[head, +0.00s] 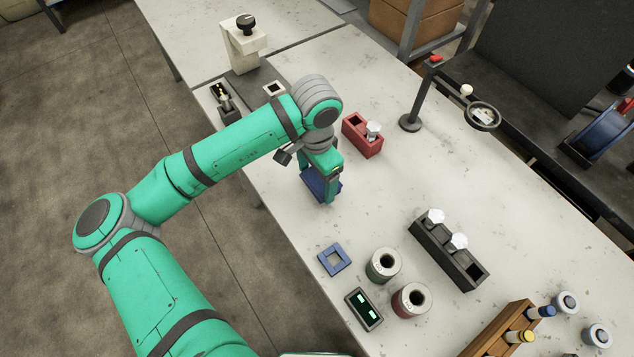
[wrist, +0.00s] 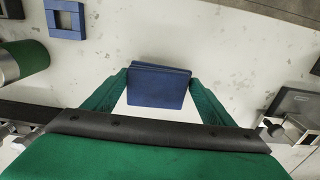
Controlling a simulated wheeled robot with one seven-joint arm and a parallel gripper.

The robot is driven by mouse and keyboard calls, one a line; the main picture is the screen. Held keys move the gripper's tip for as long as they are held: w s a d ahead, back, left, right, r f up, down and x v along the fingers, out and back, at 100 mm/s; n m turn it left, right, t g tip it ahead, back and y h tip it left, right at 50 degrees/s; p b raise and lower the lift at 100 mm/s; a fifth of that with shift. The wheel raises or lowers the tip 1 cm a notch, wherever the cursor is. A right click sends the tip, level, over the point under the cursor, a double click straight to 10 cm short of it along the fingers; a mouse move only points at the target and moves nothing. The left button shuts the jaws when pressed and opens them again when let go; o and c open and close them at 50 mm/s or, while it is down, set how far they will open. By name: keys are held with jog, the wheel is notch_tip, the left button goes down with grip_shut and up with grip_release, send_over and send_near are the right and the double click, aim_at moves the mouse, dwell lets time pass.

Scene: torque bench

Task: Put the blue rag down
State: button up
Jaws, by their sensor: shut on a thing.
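The blue rag (head: 316,184) is a folded, flat square. In the wrist view the rag (wrist: 158,86) sits between the two green fingers. My gripper (wrist: 158,82) is shut on it from both sides. In the head view my gripper (head: 325,182) points down over the left part of the pale bench, and its finger hides part of the rag. I cannot tell whether the rag's lower edge touches the bench.
A blue square frame (head: 335,259), two cylinders (head: 383,264) and a small display (head: 364,309) stand nearer. A red holder (head: 362,135) is to the right, and a black holder (head: 448,250) further right. The bench (head: 400,185) is bare between them.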

aim_at(317, 179)
jog(key=shift+w+f, duration=0.1)
jog(key=shift+f, duration=1.55)
jog(key=shift+d+f, duration=0.1)
jog(key=o, duration=1)
notch_tip(317, 179, up, 12)
jog(key=shift+r, duration=0.15)
